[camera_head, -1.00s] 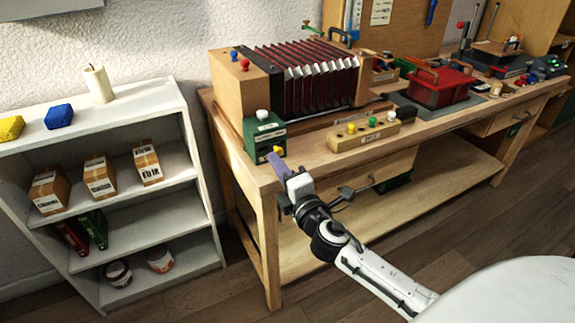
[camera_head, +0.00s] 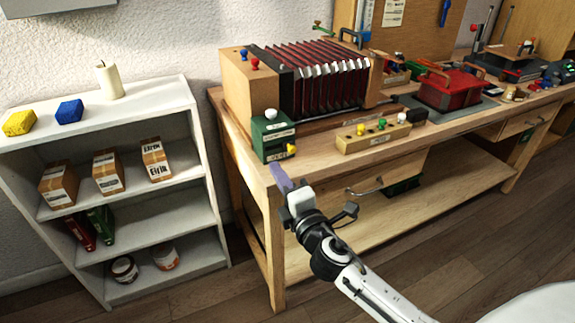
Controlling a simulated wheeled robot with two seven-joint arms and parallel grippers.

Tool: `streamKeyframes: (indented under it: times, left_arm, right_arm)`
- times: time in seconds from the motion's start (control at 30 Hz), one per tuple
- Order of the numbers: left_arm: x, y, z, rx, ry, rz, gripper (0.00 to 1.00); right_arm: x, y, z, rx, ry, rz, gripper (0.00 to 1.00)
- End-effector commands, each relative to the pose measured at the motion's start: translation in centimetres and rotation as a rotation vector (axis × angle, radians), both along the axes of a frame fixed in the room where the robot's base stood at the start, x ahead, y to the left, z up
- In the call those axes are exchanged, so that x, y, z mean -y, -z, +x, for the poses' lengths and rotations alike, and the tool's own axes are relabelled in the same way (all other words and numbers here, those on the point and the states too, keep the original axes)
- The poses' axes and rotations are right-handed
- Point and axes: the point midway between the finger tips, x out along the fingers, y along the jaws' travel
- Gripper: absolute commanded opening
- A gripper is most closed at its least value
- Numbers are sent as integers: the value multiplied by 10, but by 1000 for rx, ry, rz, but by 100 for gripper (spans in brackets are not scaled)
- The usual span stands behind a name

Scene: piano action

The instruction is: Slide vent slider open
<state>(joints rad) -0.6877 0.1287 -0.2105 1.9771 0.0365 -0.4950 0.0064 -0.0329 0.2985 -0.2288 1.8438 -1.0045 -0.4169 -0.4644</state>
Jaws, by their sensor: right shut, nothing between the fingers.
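A green box (camera_head: 273,139) with a white knob (camera_head: 270,114) on top stands at the front left corner of the workbench. A yellow knob (camera_head: 291,149) sits low on its front, at the right end above a label. I cannot tell whether this is the vent slider or how far it is slid. My right gripper (camera_head: 279,173) is shut and empty, its purple fingers pointing up at the bench's front edge, just below and left of the yellow knob. It looks close to the box but apart from the knob. My left gripper is not in view.
A bellows unit (camera_head: 320,82) stands behind the green box. A wooden block with coloured knobs (camera_head: 374,138) lies to its right, and a red case (camera_head: 449,89) farther right. A drawer handle (camera_head: 364,190) is under the benchtop. A white shelf (camera_head: 150,95) stands left.

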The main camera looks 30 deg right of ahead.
Motion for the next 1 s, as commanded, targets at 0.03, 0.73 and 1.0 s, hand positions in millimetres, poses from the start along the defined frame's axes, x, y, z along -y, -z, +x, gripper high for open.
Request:
streamKeyframes:
  times: [0.03, 0.73, 1.0]
  left_arm:
    - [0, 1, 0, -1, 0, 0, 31]
    - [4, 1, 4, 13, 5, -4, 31]
    - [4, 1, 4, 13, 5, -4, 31]
  right_arm:
    - [1, 3, -16, -5, 2, -2, 0]
    - [-7, 4, -85, -2, 0, -3, 0]
    - [-8, 4, -84, -2, 0, -3, 0]
